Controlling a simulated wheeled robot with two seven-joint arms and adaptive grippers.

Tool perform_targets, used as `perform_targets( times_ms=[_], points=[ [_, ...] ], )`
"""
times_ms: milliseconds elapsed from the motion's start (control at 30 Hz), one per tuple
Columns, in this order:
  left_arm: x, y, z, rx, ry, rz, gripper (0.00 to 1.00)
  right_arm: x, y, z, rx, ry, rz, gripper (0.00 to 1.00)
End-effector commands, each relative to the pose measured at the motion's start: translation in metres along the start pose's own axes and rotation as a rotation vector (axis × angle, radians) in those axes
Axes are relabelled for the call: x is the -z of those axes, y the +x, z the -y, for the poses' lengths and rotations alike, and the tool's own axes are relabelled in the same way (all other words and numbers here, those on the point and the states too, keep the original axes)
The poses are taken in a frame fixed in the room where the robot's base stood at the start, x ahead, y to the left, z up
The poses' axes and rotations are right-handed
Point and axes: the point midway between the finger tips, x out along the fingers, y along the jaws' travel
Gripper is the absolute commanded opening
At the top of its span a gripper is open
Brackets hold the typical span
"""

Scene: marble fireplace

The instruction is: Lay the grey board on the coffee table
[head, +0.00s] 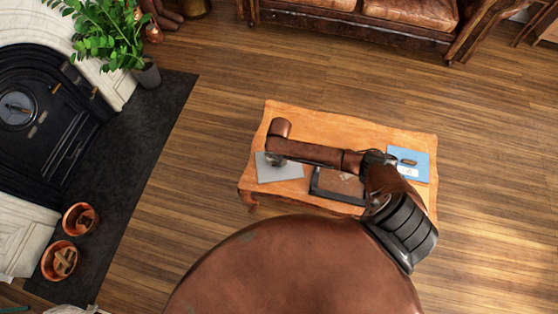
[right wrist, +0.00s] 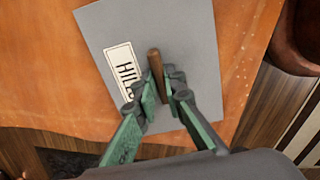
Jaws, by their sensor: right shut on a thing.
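The grey board (head: 280,174) is at the left end of the wooden coffee table (head: 310,122) in the head view. In the right wrist view the grey board (right wrist: 185,30) is flat over the tabletop, with a white label with dark letters and a brown peg handle (right wrist: 155,62). My right gripper (right wrist: 160,80) is shut on this handle. In the head view my right gripper (head: 273,160) is partly hidden by its arm. I cannot tell whether the board touches the tabletop or hovers just above it. My left gripper is out of view.
A blue board (head: 421,160) with a brown handle and white label lies at the table's right end. A dark-edged tray (head: 340,199) sits mid-table, partly under my arm. A leather sofa (head: 395,12) stands behind; the fireplace (head: 45,105) is left. Floor around the table is clear.

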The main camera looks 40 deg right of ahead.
Motion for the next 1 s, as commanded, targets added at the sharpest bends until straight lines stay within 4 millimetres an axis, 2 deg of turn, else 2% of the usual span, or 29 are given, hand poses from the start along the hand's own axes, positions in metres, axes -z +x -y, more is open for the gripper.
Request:
perform_targets(
  times_ms=[167,200,433,733,867,1000],
  points=[
    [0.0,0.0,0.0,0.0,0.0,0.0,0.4,0.0,0.002,0.0,0.0,0.0,0.0,0.0],
    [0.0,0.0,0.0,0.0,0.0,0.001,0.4,0.0,0.002,0.0,0.0,0.0,0.0,0.12],
    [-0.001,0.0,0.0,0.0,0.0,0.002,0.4,0.0,0.002,0.0,0.0,0.0,0.0,0.27],
    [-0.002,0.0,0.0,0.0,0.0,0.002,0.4,0.0,0.0,0.0,0.0,0.0,0.0,0.27],
    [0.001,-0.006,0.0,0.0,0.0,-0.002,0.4,0.001,-0.014,0.0,-0.002,-0.001,-0.001,0.27],
    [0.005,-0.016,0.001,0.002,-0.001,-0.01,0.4,0.001,-0.043,-0.001,-0.004,-0.002,-0.002,0.27]
  ],
)
